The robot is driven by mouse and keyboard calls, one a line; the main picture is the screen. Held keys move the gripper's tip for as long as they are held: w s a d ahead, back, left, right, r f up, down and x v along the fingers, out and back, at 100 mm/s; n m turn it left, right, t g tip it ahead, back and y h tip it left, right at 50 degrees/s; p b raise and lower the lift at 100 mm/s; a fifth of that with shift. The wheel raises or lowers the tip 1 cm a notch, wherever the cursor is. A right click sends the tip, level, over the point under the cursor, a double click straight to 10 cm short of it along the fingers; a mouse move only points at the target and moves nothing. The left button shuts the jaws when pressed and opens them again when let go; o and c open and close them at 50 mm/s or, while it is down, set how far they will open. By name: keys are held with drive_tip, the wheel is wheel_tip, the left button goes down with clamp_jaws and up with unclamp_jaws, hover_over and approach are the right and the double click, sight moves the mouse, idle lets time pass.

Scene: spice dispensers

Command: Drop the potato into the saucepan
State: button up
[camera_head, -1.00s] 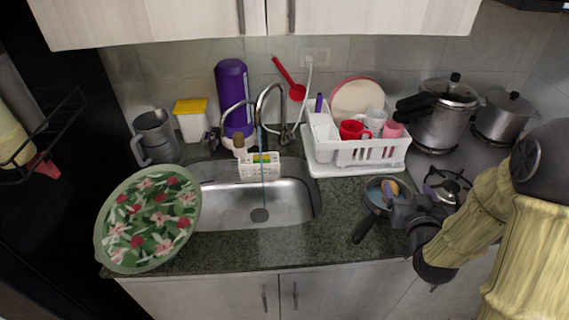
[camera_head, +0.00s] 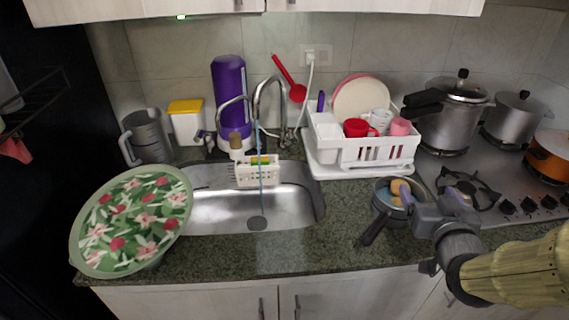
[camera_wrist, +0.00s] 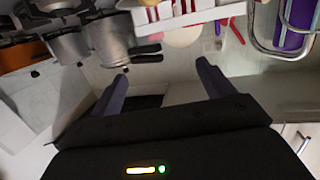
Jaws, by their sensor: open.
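The saucepan (camera_head: 383,208) sits on the counter right of the sink, its dark handle pointing to the lower left. The brown potato (camera_head: 398,186) shows within the saucepan's rim at its upper right, partly hidden by my gripper. My gripper (camera_head: 406,196) is by the saucepan's right side, close to the potato in the picture. In the wrist view, my gripper (camera_wrist: 163,75) has its purple fingers spread wide with nothing between them. Neither the saucepan nor the potato is clear in the wrist view.
A white dish rack (camera_head: 362,160) with cups and plates stands behind the saucepan. The stove (camera_head: 505,185) with pots is at right. The counter front is clear.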

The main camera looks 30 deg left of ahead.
drive_tip(key=shift+b+v, duration=2.2)
drive_tip(key=shift+v, duration=0.05)
drive_tip(key=shift+d+f, duration=0.1)
drive_tip(key=s+d+f+m+g+h, duration=0.1)
drive_tip(key=d+f+m+g+h, duration=0.35)
drive_tip(key=f, duration=0.55)
drive_tip(key=s+d+f+g+h, duration=0.2)
drive_tip(key=s+d+f+g, duration=0.45)
drive_tip(key=s+f, duration=0.3)
wheel_tip(320, 180, up, 18)
drive_tip(key=g+p, duration=0.1)
drive_tip(key=p, duration=1.8)
drive_tip(key=shift+s, duration=0.45)
